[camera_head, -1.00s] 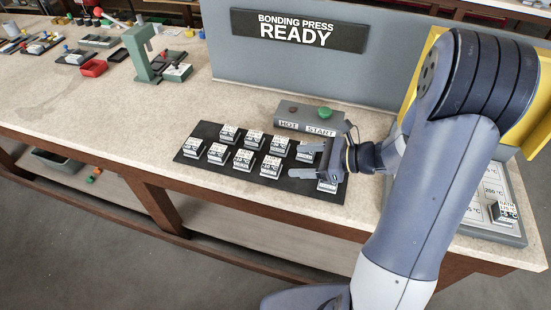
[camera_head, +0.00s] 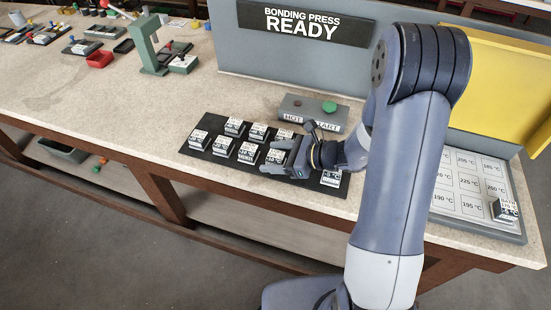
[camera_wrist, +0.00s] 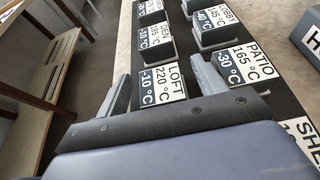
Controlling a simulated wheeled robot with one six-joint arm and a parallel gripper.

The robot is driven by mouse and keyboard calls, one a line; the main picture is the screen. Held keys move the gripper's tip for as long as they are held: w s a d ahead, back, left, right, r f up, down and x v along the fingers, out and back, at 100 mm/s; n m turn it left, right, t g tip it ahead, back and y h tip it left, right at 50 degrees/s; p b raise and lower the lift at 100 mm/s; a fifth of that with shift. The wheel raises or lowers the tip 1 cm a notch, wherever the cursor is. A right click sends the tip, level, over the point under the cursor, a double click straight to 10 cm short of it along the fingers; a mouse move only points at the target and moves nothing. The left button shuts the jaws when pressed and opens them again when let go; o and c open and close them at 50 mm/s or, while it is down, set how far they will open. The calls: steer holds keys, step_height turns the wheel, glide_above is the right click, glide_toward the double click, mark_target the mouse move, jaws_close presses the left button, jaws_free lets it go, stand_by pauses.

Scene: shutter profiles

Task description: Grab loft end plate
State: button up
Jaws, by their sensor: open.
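The loft end plate (camera_wrist: 163,84) is a small block with a white label reading LOFT, 220 °C and a black strip reading -10 °C. In the wrist view it lies between the two fingers of my gripper (camera_wrist: 161,68), one finger on each side. The fingers are apart, and I cannot tell whether either touches the plate. In the head view my gripper (camera_head: 268,157) is low over the front row of plates, and its labels there are too small to read surely.
A dark mat (camera_head: 218,128) holds several similar plates close by, including the patio plate (camera_wrist: 240,66) just right in the wrist view. A control box (camera_head: 300,104) and the bonding press panel (camera_head: 225,45) stand behind. A temperature board (camera_head: 478,222) lies at right.

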steer(key=c, duration=1.1)
steer(key=shift+o, duration=0.2)
steer(key=shift+r, duration=0.1)
